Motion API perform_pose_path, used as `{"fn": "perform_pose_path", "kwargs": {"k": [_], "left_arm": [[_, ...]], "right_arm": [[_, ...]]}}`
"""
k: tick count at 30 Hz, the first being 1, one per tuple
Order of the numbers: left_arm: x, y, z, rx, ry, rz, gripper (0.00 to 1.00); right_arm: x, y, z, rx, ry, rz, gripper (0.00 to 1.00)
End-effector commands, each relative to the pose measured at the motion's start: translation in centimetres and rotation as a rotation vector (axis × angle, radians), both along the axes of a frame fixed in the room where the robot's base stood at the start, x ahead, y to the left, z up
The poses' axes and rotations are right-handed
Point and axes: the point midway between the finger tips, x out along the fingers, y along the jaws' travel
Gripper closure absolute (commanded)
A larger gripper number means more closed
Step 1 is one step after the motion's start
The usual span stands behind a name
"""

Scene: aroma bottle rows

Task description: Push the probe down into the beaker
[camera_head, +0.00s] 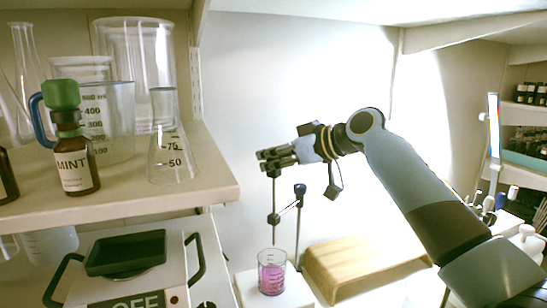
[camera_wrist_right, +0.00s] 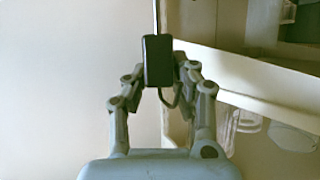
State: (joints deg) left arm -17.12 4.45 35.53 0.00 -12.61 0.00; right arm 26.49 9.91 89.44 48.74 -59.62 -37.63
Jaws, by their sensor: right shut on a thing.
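The probe (camera_head: 274,196) is a thin upright dark rod with a black block-shaped head. Its lower end is hard to make out, above or at the mouth of the beaker (camera_head: 272,272). The beaker is small, clear glass and holds pink liquid. My right gripper (camera_head: 277,158) is shut on the probe's head at the top. In the right wrist view the black head (camera_wrist_right: 158,60) sits between the fingers, with a thin rod running up from it. A dark stand (camera_head: 300,205) beside the probe joins it by a small arm and clamp. My left gripper is out of view.
A wooden block (camera_head: 355,264) lies right of the beaker. At left, a shelf (camera_head: 210,190) holds glassware and a brown MINT bottle (camera_head: 75,165). Below it stands a device with a dark tray (camera_head: 125,252). Bare wall lies behind the probe.

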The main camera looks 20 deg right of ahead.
Motion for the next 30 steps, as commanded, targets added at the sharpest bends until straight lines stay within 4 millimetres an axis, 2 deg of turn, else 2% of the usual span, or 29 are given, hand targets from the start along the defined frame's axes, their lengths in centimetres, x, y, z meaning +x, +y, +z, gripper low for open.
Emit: {"fn": "perform_pose_path", "kwargs": {"k": [10,14,17,25,27,30], "left_arm": [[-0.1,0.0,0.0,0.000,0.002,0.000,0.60],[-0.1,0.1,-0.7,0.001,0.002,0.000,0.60],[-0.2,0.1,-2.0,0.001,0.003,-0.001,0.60],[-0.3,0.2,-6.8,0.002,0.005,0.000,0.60],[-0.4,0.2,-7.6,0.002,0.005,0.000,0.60],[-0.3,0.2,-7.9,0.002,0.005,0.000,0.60]], "right_arm": [[0.0,0.0,0.0,-0.002,-0.002,-0.001,1.00],[0.0,-0.1,-0.8,-0.002,-0.002,-0.001,1.00],[0.0,-0.1,-2.4,-0.002,-0.001,0.000,1.00],[0.0,0.0,-8.6,-0.002,0.000,0.001,1.00],[0.0,-0.1,-9.6,-0.003,-0.001,0.000,1.00],[0.0,-0.1,-10.1,-0.003,-0.001,-0.001,1.00]]}}
